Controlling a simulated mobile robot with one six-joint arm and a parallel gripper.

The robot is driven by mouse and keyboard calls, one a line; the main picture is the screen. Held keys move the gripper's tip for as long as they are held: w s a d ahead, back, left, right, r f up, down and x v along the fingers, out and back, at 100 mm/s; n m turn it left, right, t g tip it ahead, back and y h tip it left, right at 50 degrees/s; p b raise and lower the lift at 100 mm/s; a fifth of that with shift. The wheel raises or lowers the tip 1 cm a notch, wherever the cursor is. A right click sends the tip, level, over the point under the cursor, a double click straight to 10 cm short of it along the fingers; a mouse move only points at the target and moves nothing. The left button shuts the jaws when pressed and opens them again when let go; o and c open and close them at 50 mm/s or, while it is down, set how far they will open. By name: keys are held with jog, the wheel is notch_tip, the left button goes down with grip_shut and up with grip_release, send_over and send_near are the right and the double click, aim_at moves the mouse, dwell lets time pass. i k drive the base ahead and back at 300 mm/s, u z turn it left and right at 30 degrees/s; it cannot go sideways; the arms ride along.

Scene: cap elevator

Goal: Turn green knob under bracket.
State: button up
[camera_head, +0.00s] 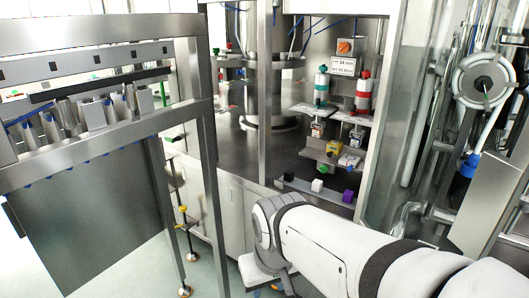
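I cannot tell for sure that this is the bracket meant. My white arm reaches in from the lower right and bends down below and left of the knobs. My gripper's fingers do not show, and nothing visible touches the green knob.
A steel frame post (265,95) stands just left of the knobs. A green-banded bottle (321,87) and a red-banded bottle (363,91) are mounted above the bracket. An open steel guard frame (107,140) fills the left. A round-ended machine part (484,80) and pipes are at right.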

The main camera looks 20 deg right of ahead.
aim_at(323, 169)
jog(key=z, duration=0.25)
jog(key=i, duration=1.15)
jog(key=z, duration=0.35)
jog(key=k, duration=0.8)
jog(key=z, duration=0.2)
jog(key=i, duration=0.8)
jog(key=u, duration=0.1)
